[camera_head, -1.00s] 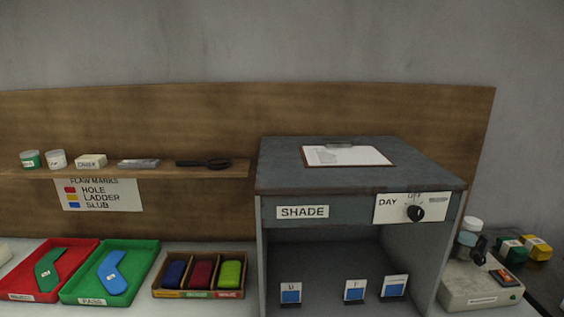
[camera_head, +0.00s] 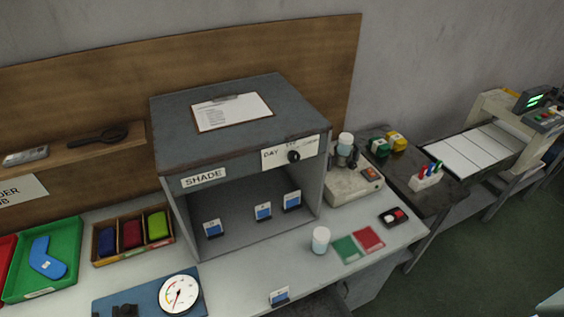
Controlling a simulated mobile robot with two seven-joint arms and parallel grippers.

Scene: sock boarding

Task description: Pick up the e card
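Several small white-and-blue cards are in view, and their letters are too small to read now, so I cannot tell which is the e card. A left card (camera_head: 213,230), a middle card (camera_head: 263,212) and a right card (camera_head: 292,202) stand inside the open grey shade box (camera_head: 165,160). Another similar card (camera_head: 279,297) stands at the front of the table, outside the box, near the bottom edge of the picture. Neither of my grippers is in view.
A round dial gauge (camera_head: 180,294) is left of the front card. A green tray (camera_head: 72,232) and a divided wooden box (camera_head: 99,260) are at left.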

